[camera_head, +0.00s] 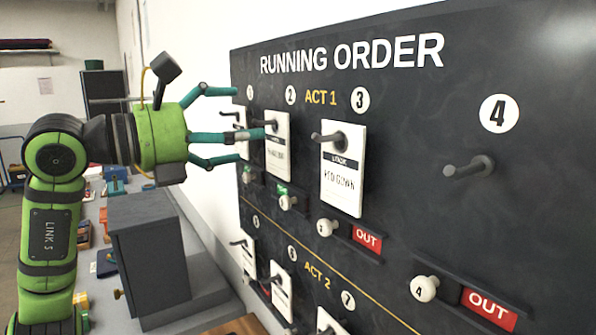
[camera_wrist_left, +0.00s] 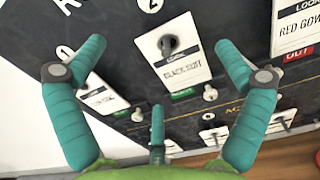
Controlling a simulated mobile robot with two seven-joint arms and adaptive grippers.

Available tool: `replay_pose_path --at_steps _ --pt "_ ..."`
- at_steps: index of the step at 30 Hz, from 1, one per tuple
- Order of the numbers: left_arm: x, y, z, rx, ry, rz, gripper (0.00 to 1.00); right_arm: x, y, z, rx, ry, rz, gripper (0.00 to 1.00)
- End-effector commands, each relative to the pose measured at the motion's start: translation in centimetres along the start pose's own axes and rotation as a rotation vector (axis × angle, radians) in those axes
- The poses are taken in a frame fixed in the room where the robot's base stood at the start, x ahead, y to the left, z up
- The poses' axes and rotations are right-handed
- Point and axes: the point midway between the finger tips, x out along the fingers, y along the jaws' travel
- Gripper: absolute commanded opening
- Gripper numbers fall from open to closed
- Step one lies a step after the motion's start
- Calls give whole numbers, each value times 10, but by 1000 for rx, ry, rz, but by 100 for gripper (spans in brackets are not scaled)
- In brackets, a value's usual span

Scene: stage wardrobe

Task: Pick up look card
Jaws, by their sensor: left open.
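White look cards hang on pegs of the black Running Order board (camera_head: 400,100). The card on peg 2 (camera_head: 278,150) reads "BLACK SUIT" in the left wrist view (camera_wrist_left: 180,72). The card on peg 3 (camera_head: 342,180) reads "RED GOWN" and shows partly at the wrist view's right edge (camera_wrist_left: 297,28). The card on peg 1 (camera_wrist_left: 98,98) is partly behind my fingers in the head view. My left gripper (camera_head: 247,126) is open and empty, its teal fingers pointing at the board near cards 1 and 2. In the wrist view, card 2 lies between its spread fingers.
Peg 4 (camera_head: 468,167) is bare. White knobs (camera_head: 423,288) sit below the pegs, with red OUT labels (camera_head: 488,308) under 3 and 4. More cards hang in the Act 2 row. A dark grey cabinet (camera_head: 150,250) stands on the counter beside my left arm.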

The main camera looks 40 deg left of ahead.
Motion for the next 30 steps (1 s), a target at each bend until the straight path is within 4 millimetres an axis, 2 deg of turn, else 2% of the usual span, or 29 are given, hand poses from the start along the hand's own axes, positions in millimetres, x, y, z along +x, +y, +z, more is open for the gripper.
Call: replay_pose_path --at_steps 1,5,7,11,22,25,30 --pt "0 0 -16 1 -1 0 100 15 -2 9 0 -11 -2 40" --pt "0 0 -29 1 -1 0 100 27 -7 27 0 -37 -8 40" --pt "2 0 -30 0 0 -1 100 27 -12 34 1 -49 -14 40" --pt "12 0 -27 0 3 -1 100 16 -19 34 3 -52 -23 40" --pt "56 2 -23 -1 4 -1 100 -23 -15 5 1 -10 -20 40" --pt "66 3 -25 0 3 -1 100 -28 -13 6 1 -12 -18 40" --pt "71 2 -28 1 0 -1 100 -28 -10 10 -1 -19 -14 40"
